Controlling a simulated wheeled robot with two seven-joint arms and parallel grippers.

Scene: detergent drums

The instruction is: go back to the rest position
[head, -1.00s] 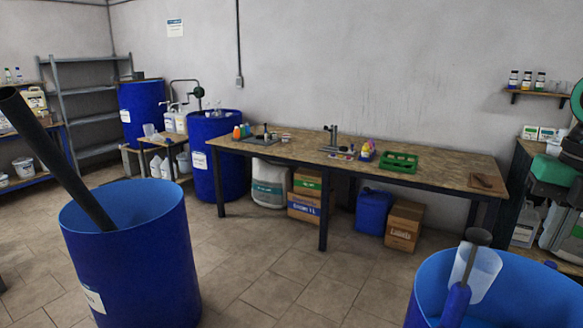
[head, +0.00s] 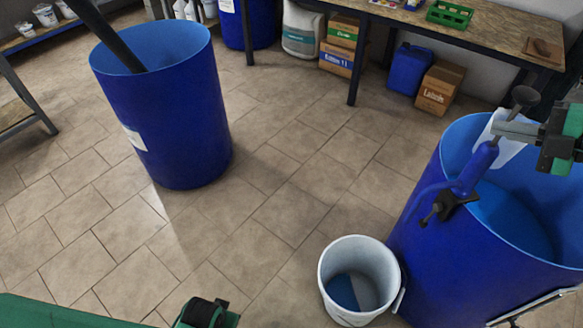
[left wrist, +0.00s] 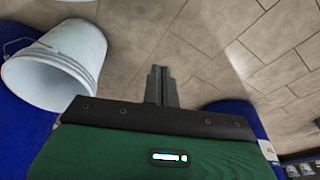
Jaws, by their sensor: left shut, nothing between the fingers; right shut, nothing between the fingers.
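My right gripper (head: 500,128) reaches in from the right edge of the head view, with a green and black body and grey fingers. Its fingers are shut and empty, beside the shaft of a blue pump-like tool (head: 478,165) with a dark round knob. That tool stands at the rim of the right blue drum (head: 425,240), with a black clamp (head: 447,205) on it. My left gripper (left wrist: 161,85) shows in the left wrist view, shut and empty above the tiled floor. Green parts of my left arm show at the lower left of the head view.
A white bucket (head: 358,275) stands on the floor against the right drum; it also shows in the left wrist view (left wrist: 75,50). Another blue drum (head: 165,110) with a dark pipe stands at the left. A workbench (head: 420,25) is behind. Tiled floor between the drums is clear.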

